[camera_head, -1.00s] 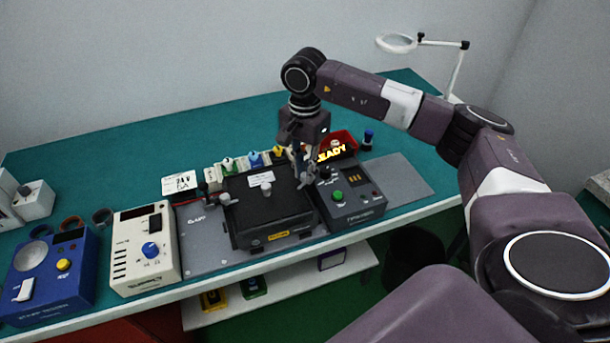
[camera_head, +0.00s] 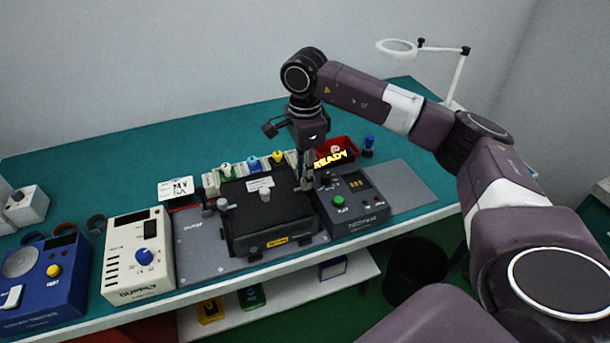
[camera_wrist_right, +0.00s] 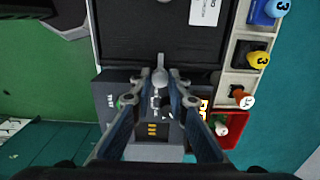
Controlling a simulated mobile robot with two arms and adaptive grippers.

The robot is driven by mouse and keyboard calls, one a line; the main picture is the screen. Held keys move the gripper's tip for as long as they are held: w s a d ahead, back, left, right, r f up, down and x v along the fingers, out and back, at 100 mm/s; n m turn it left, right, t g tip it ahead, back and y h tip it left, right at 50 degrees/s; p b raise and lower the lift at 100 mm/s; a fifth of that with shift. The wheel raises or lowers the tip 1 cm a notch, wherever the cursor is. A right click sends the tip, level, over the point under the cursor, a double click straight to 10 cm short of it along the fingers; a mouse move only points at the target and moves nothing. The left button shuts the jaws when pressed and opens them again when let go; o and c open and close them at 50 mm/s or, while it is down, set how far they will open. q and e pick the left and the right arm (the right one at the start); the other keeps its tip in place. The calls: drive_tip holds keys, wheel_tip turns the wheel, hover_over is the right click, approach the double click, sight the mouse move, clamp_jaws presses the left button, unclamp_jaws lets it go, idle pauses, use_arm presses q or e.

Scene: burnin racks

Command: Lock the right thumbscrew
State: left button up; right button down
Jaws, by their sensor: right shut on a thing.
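The black fixture box (camera_head: 270,222) stands on a grey base plate, with its lid down and a pale knob (camera_head: 265,195) on top. A grey left thumbscrew (camera_head: 222,204) shows at its left side. My right gripper (camera_head: 305,184) points down at the box's right edge. In the right wrist view the fingertips (camera_wrist_right: 160,76) are closed around the small grey right thumbscrew (camera_wrist_right: 160,79), between the box and the tester. In the head view the fingers mostly hide this thumbscrew. Its locking angle cannot be told. My left gripper is out of view.
A dark tester (camera_head: 352,206) with a green button stands just right of the box. A lit READY sign and red bin (camera_head: 340,147) are behind it. A white supply unit (camera_head: 138,262) is at left. Coloured numbered pieces line the back.

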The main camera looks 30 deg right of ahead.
idle(0.4)
drive_tip(key=c, duration=1.8)
unclamp_jaws()
drive_tip(key=shift+c, duration=0.2)
wheel_tip(320, 180, up, 12)
